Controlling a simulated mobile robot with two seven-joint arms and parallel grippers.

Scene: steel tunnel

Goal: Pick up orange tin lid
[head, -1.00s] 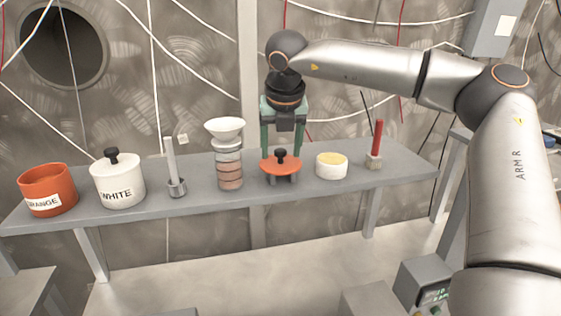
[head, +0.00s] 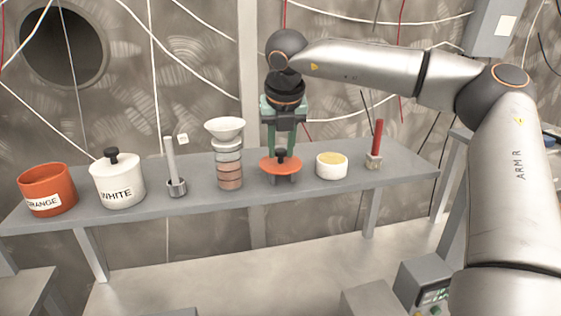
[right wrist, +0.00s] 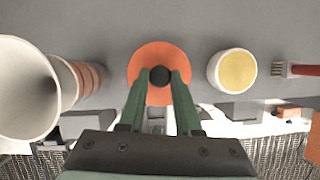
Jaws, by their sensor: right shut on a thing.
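The orange tin lid (head: 270,165) is a flat orange disc with a black knob, resting on a small grey stand on the shelf. My right gripper (head: 281,154) reaches down over it from behind, its green fingers closed on the knob. In the right wrist view the lid (right wrist: 147,60) lies under the fingers, and the black knob (right wrist: 160,76) sits between the fingertips. The open orange tin (head: 48,182) stands at the far left of the shelf, labelled, without a lid. My left gripper is not in view.
On the grey shelf (head: 120,220) are a white lidded tin (head: 118,183), a rod in a metal holder (head: 176,186), stacked rings under a white funnel (head: 226,128), a white cup with yellow contents (head: 331,170) and a red-handled brush (head: 377,136). The funnel and cup flank the lid closely.

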